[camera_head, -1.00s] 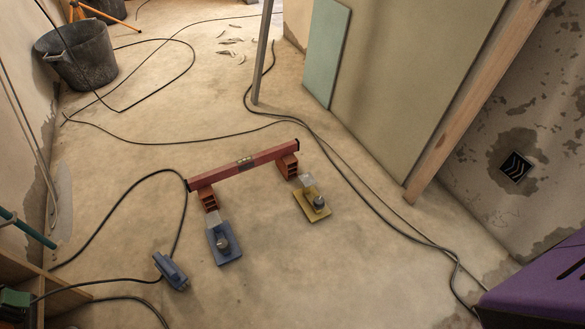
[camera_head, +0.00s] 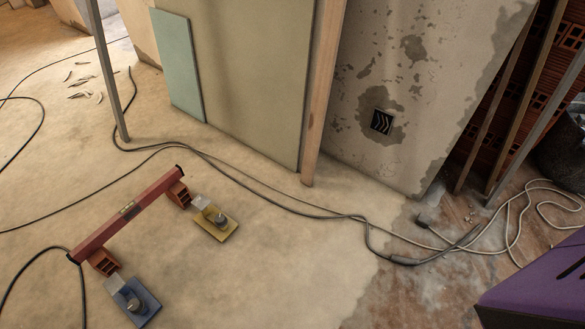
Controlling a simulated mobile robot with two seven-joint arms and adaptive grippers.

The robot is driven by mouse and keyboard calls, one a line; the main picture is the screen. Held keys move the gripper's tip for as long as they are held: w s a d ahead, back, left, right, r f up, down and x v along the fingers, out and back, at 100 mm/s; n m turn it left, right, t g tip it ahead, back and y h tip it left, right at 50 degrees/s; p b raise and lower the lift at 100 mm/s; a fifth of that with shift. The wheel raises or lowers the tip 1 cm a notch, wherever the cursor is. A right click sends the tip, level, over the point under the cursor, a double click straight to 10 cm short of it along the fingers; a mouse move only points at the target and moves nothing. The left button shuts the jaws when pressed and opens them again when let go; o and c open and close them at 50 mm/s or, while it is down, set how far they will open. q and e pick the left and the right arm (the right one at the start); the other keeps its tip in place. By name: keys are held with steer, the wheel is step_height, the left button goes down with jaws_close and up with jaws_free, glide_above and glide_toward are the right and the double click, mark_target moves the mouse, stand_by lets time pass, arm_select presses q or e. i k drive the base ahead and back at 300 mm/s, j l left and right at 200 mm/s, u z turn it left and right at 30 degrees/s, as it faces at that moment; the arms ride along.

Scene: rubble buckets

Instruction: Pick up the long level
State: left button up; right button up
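The long level (camera_head: 128,210) is a red bar with a small yellowish vial near its middle. It lies at the left of the head view, resting across two orange bricks, one under its near left end (camera_head: 104,262) and one under its far right end (camera_head: 179,193). A blue plate with a grey knob (camera_head: 136,304) lies on the floor beside the near brick. A yellow plate with a grey knob (camera_head: 216,222) lies beside the far brick. Neither of my grippers is in view.
Black cables (camera_head: 270,204) run across the floor behind the level. A wooden post (camera_head: 322,100) and boards lean on the wall behind. A purple object (camera_head: 540,285) fills the lower right corner. Pale cables (camera_head: 515,215) lie at the right.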

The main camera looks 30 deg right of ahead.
mark_target(104, 233)
steer(key=i+j+z, duration=0.2)
steer(key=i+j, duration=0.5)
steer(key=i, duration=0.3)
steer(key=i+j+z, duration=0.15)
steer(key=i, duration=0.25)
